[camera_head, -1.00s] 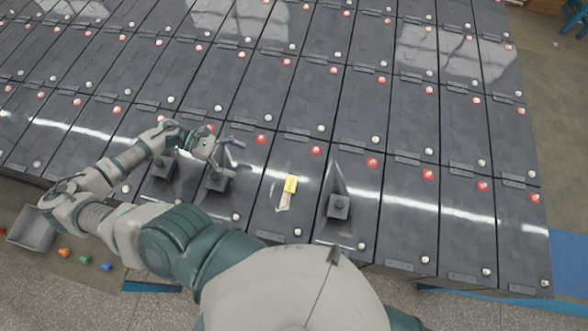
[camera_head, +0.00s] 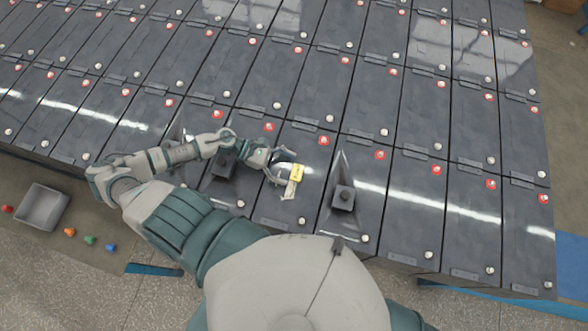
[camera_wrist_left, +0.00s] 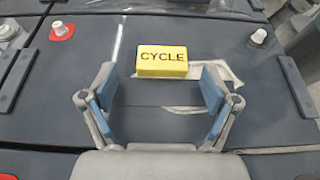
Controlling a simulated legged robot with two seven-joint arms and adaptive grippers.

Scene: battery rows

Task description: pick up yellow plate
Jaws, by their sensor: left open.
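The yellow plate (camera_head: 298,172) lies on top of a dark battery, over a pale strip (camera_head: 290,189). In the left wrist view the yellow plate (camera_wrist_left: 162,61) reads "CYCLE" and sits just beyond the fingertips, across the gap between them. My left gripper (camera_head: 283,168) is open and empty, with its fingers reaching toward the plate from the left. In the left wrist view my left gripper (camera_wrist_left: 158,88) has its two blue-padded fingers spread wider than the plate. My right gripper is not in view.
Dark pointed brackets stand on the batteries, one (camera_head: 344,197) right of the plate and another (camera_head: 226,160) beside my left arm. Red and silver terminals dot the battery tops. A grey bin (camera_head: 43,207) and small coloured pieces (camera_head: 90,240) lie on the floor at left.

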